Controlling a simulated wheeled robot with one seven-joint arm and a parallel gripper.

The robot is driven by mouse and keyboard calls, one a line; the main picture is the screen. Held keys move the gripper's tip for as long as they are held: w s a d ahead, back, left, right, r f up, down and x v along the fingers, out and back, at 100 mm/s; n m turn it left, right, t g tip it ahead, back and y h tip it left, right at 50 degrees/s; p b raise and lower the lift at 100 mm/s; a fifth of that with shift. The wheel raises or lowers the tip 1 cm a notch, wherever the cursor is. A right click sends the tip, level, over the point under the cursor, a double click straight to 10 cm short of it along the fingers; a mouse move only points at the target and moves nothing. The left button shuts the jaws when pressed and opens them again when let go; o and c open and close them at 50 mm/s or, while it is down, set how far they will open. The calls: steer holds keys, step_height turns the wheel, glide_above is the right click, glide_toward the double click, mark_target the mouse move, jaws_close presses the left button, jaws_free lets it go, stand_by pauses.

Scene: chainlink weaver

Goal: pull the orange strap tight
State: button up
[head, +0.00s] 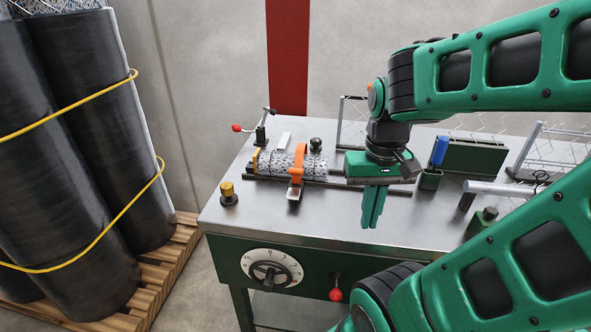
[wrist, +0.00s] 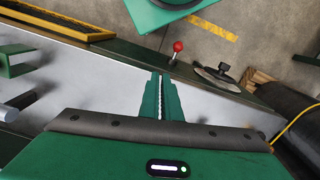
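The orange strap (head: 299,160) is looped around a grey wire-mesh roll (head: 270,164) lying on the metal bench, in the head view. A silver piece (head: 293,193) sits at the strap's near lower end. My gripper (head: 371,224) points down over the bench, to the right of the strap and nearer the front edge, apart from it. Its green fingers are together and empty; in the wrist view the fingers (wrist: 160,82) show only a thin line between them. The strap is not seen in the wrist view.
Rails (head: 345,186) run along the bench beside the roll. A yellow-topped knob (head: 228,193) stands at the front left, and a blue-handled tool (head: 440,150) in a holder at right. A dial (head: 271,270) and a red-balled lever (head: 336,294) are on the front panel. The front middle top is clear.

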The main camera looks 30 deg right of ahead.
steer(key=o, duration=0.6)
steer(key=shift+w+d+r+n, duration=0.1)
steer(key=shift+r+n, duration=0.5)
steer(key=shift+r, duration=0.2)
steer(key=n+t+h, duration=0.2)
steer(key=n, duration=1.3)
glide_toward(296, 170)
steer(key=x, duration=0.8)
steer(key=shift+w+d, duration=0.15)
jaws_close()
